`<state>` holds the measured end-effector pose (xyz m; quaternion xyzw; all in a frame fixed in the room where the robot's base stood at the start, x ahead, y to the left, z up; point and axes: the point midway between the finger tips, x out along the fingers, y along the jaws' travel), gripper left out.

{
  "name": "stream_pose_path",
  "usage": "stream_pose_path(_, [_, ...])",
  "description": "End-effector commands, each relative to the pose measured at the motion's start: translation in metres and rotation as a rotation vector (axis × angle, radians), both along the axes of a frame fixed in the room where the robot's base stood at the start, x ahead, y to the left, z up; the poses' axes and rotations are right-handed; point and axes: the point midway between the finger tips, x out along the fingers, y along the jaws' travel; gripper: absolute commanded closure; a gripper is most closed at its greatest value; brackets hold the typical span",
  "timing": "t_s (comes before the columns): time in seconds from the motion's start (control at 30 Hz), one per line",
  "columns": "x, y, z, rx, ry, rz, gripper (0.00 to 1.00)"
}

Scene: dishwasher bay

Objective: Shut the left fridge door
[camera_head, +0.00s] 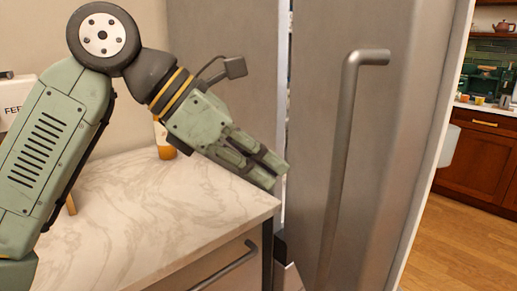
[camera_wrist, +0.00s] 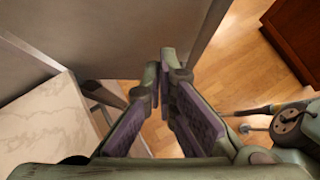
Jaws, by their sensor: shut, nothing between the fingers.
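The left fridge door (camera_head: 415,100) stands open, its grey outer face towards me, with a long bar handle (camera_head: 347,120). A white inner edge and a pale door bin show along its right side. A narrow gap with glimpses of the interior lies between the door and the grey fridge side panel (camera_head: 225,50). My gripper (camera_head: 278,175) is shut and empty, with its tips over the counter corner, beside the door's left edge. In the wrist view my gripper (camera_wrist: 165,65) points at a grey panel (camera_wrist: 130,30). I cannot tell if they touch.
A marble counter (camera_head: 150,215) with a drawer handle (camera_head: 225,268) lies below my arm. An amber bottle (camera_head: 164,145) stands at its back. Open wooden floor (camera_head: 460,245) lies right of the door, with red-brown cabinets (camera_head: 480,155) beyond.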

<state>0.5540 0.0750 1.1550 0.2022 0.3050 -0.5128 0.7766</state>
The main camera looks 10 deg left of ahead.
Motion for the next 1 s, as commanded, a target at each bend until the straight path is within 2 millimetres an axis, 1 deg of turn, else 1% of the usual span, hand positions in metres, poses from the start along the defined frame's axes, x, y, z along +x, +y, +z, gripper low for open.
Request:
stream_pose_path(0.1, [0.007,-0.018,-0.017,0.001,0.003,-0.003,1.0])
stream_pose_path(0.23, [0.015,-0.036,-0.035,-0.001,0.001,-0.003,1.0])
stream_pose_path(0.27, [0.016,-0.041,-0.036,0.0,0.001,-0.004,1.0])
stream_pose_path(0.3, [0.019,-0.048,-0.033,0.001,0.0,-0.004,1.0])
stream_pose_path(0.43, [0.026,-0.064,-0.034,0.0,0.0,-0.003,1.0])
stream_pose_path(0.6, [0.03,-0.073,-0.035,-0.002,-0.001,-0.001,1.0])
stream_pose_path(1.0, [0.031,-0.074,-0.036,-0.002,-0.001,0.0,1.0])
